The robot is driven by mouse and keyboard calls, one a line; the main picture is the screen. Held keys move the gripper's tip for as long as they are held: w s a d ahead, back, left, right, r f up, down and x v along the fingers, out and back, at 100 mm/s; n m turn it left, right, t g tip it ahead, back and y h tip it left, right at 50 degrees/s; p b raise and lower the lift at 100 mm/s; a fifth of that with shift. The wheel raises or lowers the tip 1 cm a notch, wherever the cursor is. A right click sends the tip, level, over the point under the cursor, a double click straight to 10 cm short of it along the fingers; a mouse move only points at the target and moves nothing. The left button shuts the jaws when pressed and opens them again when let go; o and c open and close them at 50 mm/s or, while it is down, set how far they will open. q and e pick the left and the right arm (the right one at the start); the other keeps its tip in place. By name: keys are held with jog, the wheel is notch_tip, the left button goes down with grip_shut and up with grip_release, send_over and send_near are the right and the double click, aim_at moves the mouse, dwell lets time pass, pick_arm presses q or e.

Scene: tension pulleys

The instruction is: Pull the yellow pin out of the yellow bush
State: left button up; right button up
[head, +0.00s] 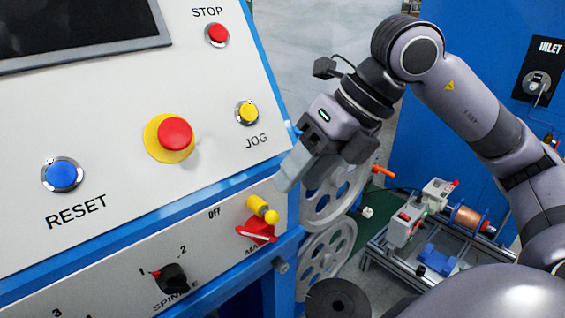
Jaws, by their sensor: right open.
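The yellow pin (271,216) shows as a round yellow knob at the front of the yellow bush (256,204), on the lower panel just above the red MAIN switch. Its shaft is hidden, and the pin appears seated in the bush. My right gripper (286,181) is open, above and slightly right of the pin, with its fingers pointing down and left. It is apart from the pin and appears empty. My left gripper is not in view.
The red MAIN switch (258,232) sits right under the pin. A black SPINDLE knob (171,278) is lower left. RESET (62,174), emergency stop (175,134) and JOG (247,112) buttons are above. Grey pulleys (325,262) stand right of the panel edge.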

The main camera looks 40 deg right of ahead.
aim_at(274, 211)
jog(key=shift+x, duration=3.45)
jog(key=shift+d, duration=0.1)
grip_shut()
